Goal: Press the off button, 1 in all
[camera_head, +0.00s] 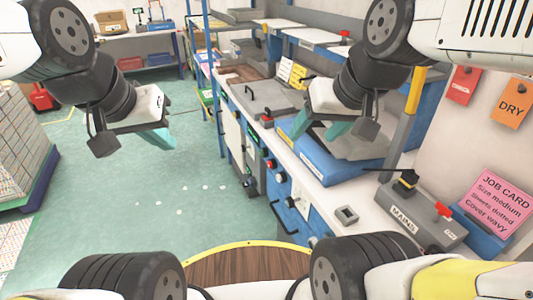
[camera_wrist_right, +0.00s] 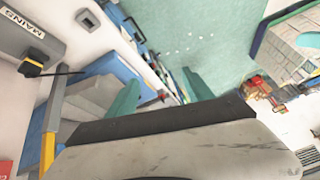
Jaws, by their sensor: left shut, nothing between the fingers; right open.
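Several small red, green and dark controls (camera_head: 271,164) sit on the blue front of the bench in the head view; I cannot tell which one is the off button. My left gripper (camera_head: 152,137) is shut and empty, above the green floor, well left of the bench. My right gripper (camera_head: 320,131) is open and empty, above the blue machine on the bench, right of those controls. In the right wrist view its two teal fingers (camera_wrist_right: 161,93) stand apart with the bench front beyond them.
A grey MAINS box (camera_head: 422,217) with a red lever stands on the white bench top near a pink job card (camera_head: 493,203). A yellow post (camera_head: 415,92) rises beside my right arm. A round wooden top (camera_head: 245,267) is close in front. The green floor (camera_head: 150,195) on the left is open.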

